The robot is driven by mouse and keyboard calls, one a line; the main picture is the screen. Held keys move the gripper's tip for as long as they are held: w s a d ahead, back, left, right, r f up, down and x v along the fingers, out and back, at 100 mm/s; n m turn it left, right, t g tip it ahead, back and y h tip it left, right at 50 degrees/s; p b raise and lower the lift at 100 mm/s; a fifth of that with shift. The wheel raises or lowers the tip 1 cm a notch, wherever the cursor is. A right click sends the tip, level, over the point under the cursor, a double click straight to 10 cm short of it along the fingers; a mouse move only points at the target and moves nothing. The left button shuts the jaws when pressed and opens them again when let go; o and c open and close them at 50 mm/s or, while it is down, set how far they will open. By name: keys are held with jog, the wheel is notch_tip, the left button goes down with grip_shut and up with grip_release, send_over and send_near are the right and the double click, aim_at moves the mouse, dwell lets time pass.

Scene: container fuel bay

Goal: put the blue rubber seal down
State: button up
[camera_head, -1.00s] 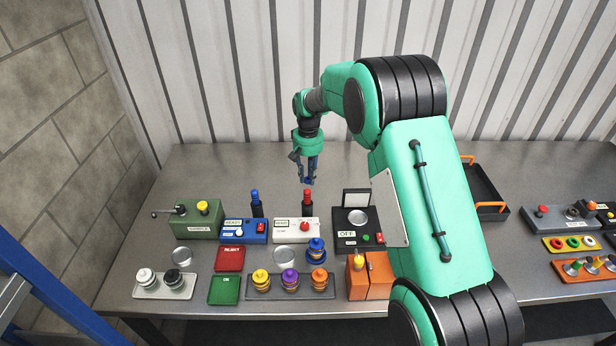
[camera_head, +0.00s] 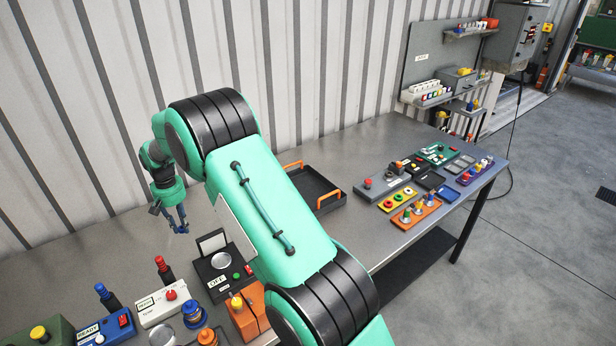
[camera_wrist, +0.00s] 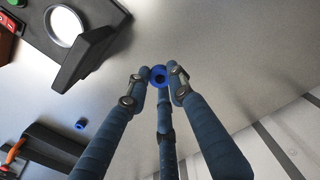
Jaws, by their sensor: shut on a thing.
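My gripper (camera_head: 180,226) hangs over the bare rear part of the metal bench, behind the black OFF device. In the wrist view, its dark blue fingers (camera_wrist: 159,76) are closed around a small blue ring, the blue rubber seal (camera_wrist: 158,71), at their tips. The seal is too small to make out clearly in the head view. A second small blue ring (camera_wrist: 81,124) lies on the bench in the wrist view, apart from the fingers and near the black tray. My arm probably hides that spot in the head view.
The black tray (camera_head: 307,184) with orange handles stands right of my arm. The black OFF device (camera_head: 222,268) has a raised lid close to my gripper. A yellow ring holder (camera_head: 398,199) and an orange peg board (camera_head: 416,212) sit farther right. Bare bench lies beneath the gripper.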

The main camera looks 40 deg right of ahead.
jog(key=w+d+m+p, duration=0.1)
jog(key=d+m+p, duration=0.25)
jog(key=d, duration=1.15)
jog(key=m+p, duration=0.7)
jog(key=m, duration=0.4)
send_over(322, 204)
jog(key=shift+w+r, duration=0.1)
jog(key=shift+r, duration=0.15)
jog(key=shift+f+p, duration=0.3)
jog(key=shift+f, duration=2.8)
jog(key=shift+f, duration=1.9)
jog(key=shift+f, duration=0.2)
